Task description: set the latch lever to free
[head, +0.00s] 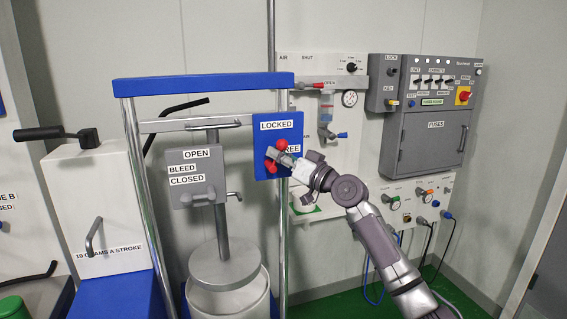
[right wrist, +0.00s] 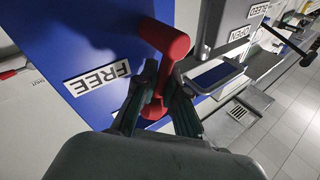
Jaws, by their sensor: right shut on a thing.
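The red latch lever (head: 281,144) is mounted on a blue plate (head: 262,140) at the upper right of the chrome frame. The plate has a LOCKED label (head: 276,125) above the lever and a FREE label to its right, partly hidden by my gripper in the head view. My right gripper (head: 283,157) is shut on the lever, hiding its middle. In the right wrist view the red lever (right wrist: 164,42) lies between the fingers of my gripper (right wrist: 160,82), beside the FREE label (right wrist: 97,79). My left gripper is not in view.
A grey plate labelled OPEN, BLEED, CLOSED (head: 197,172) stands left of the latch, above a round follower plate (head: 227,266). The frame's chrome post (head: 283,225) runs below the blue plate. A grey FUSES cabinet (head: 433,125) is on the wall to the right.

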